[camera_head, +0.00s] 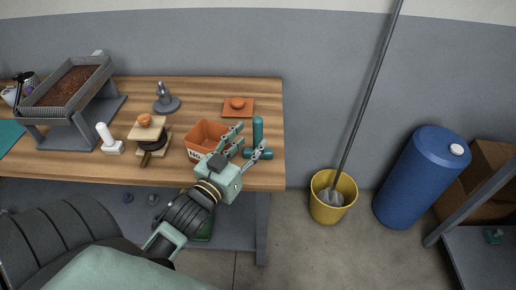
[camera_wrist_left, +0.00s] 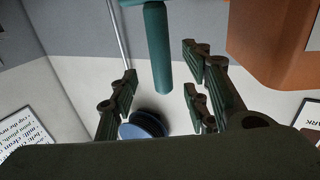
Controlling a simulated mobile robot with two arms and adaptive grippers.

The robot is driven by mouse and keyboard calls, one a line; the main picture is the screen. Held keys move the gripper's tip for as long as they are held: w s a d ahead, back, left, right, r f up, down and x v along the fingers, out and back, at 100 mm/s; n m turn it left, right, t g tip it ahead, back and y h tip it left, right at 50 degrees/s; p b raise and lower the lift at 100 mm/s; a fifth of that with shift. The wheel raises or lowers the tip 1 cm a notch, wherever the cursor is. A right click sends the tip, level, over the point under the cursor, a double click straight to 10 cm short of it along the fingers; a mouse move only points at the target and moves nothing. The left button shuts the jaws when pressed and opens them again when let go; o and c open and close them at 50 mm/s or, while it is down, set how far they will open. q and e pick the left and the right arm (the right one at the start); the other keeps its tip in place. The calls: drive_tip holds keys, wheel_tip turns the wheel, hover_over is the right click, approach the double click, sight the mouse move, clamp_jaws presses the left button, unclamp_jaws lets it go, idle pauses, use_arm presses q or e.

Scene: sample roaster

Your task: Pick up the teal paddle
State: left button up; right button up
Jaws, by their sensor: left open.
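The teal paddle (camera_head: 258,130) is near the right end of the wooden bench, with an upright round bar and a teal crosspiece low down by the bench top. In the left wrist view the paddle (camera_wrist_left: 160,55) is a teal bar between the two finger pairs. My left gripper (camera_head: 251,141) is open, its fingers spread toward the paddle from the bench's front side. The wrist view shows a gap between the bar and the fingers (camera_wrist_left: 160,72) on both sides. Part of the crosspiece is hidden behind a finger. My right gripper is not in view.
An orange bin (camera_head: 204,133) stands just left of the gripper, and an orange lidded block (camera_head: 238,107) lies behind it. The bench (camera_head: 215,90) ends just right of the paddle. Beyond are a yellow bucket (camera_head: 326,208) with a mop and a blue barrel (camera_head: 412,185).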

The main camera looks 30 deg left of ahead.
sight(255, 135)
use_arm(q)
drive_tip(key=w, duration=0.3)
drive_tip(key=w+p, duration=0.1)
drive_tip(key=w, duration=0.1)
drive_tip(key=shift+w+a+f, duration=0.25)
drive_tip(key=shift+a, duration=0.05)
clamp_jaws()
